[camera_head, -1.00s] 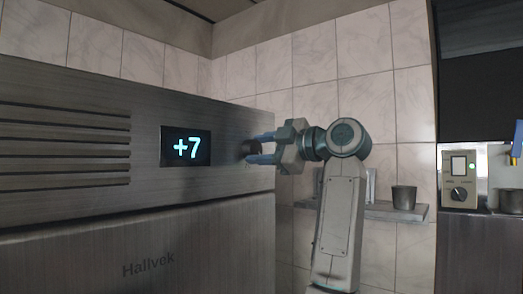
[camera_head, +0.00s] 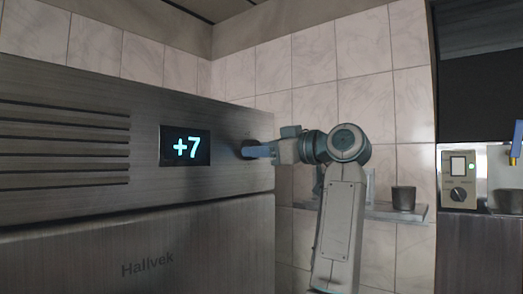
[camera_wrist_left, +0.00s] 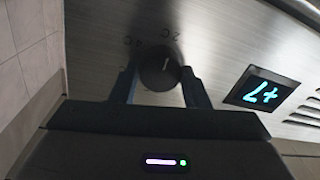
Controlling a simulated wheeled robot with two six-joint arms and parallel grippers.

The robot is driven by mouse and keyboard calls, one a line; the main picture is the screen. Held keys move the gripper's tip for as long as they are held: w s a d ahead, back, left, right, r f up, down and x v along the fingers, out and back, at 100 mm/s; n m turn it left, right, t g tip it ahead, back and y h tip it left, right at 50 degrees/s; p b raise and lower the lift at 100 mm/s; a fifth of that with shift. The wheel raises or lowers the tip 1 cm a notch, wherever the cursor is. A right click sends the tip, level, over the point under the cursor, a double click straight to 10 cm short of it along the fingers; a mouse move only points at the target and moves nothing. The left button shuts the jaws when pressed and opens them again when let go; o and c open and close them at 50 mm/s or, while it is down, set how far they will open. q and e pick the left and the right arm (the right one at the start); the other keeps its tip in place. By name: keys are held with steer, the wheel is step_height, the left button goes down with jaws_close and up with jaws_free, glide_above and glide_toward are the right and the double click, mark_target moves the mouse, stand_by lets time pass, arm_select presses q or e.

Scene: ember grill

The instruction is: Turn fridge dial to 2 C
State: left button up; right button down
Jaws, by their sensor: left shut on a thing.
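In the wrist view, "2C" and "4C" marks (camera_wrist_left: 150,39) show beside the dial, and the display (camera_wrist_left: 262,91) appears rotated. A small pale mark shows on the dial; its exact setting is hard to read. My left gripper (camera_head: 258,151) is shut on the dial, one finger on each side of it in the wrist view (camera_wrist_left: 160,88). My right gripper is out of view.
A wall shelf (camera_head: 385,212) with a dark cup (camera_head: 403,198) is behind my left arm. A beige control box (camera_head: 459,179) with a knob stands on a counter at the right. Vent slots (camera_head: 60,145) line the fridge's upper left.

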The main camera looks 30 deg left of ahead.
arm_select(q)
steer(key=shift+f, duration=0.1)
stand_by(0.3)
steer(key=o, duration=1)
steer(key=d+b, duration=0.4)
steer(key=d, duration=0.6)
steer(key=shift+d+b, duration=0.35)
steer(key=shift+d, duration=0.05)
